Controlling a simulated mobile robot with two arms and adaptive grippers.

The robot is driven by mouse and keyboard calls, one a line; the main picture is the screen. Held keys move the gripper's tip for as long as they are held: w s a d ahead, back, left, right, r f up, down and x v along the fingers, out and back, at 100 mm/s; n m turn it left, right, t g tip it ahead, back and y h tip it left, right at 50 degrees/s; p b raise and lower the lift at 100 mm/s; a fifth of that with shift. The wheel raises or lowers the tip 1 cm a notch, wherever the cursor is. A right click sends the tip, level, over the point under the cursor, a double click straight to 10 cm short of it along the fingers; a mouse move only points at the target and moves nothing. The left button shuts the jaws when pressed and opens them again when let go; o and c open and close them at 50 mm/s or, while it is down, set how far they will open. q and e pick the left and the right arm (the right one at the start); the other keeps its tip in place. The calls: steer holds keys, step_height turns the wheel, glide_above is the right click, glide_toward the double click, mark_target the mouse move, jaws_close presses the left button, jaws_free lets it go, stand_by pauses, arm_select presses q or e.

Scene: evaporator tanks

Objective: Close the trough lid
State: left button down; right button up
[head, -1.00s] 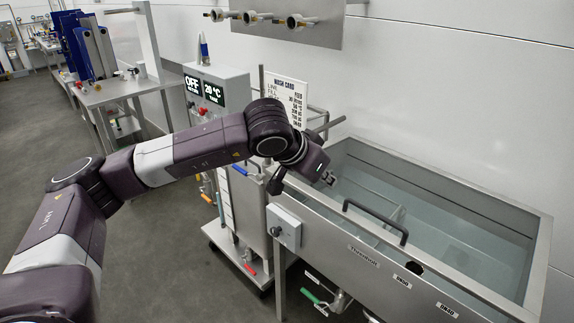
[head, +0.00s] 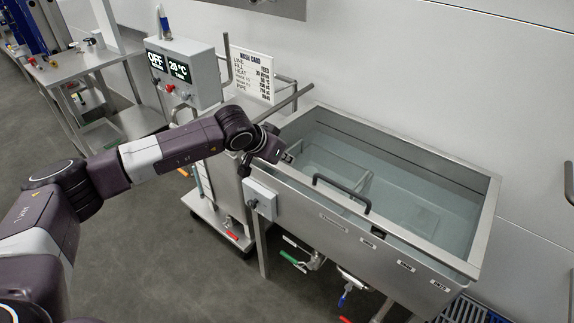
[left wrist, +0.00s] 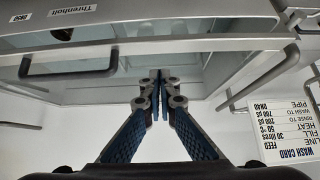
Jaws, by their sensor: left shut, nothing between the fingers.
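The steel trough (head: 487,225) stands against the wall at the right, its pale interior visible from above. I cannot tell whether a clear lid covers it. A black bar handle (head: 341,190) stands at its front edge; the handle also shows at the left of the left wrist view (left wrist: 68,72). My left gripper (head: 288,157) is over the trough's left end, left of the handle and apart from it. In the left wrist view the gripper's fingers (left wrist: 160,95) are shut together with nothing between them. My right gripper is not in view.
A control box (head: 185,72) reading OFF and 20 °C stands behind the arm. A wash card (head: 252,78) and grey pipes (head: 290,103) are close to the gripper. A switch box (head: 260,198) sits on the trough's front left.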

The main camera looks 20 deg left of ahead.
mark_target(294, 173)
arm_select(q)
step_height(294, 173, down, 5)
steer(key=shift+r+p, duration=0.2)
steer(key=shift+p, duration=0.8)
steer(key=shift+w, duration=0.1)
steer(key=shift+t, duration=0.6)
steer(key=f+b, duration=0.1)
steer(key=b, duration=0.1)
steer(key=f+b, duration=0.2)
steer(key=b, duration=0.1)
steer(key=f+b, duration=0.2)
steer(key=shift+s+a+f, duration=0.1)
steer(key=shift+s, duration=0.3)
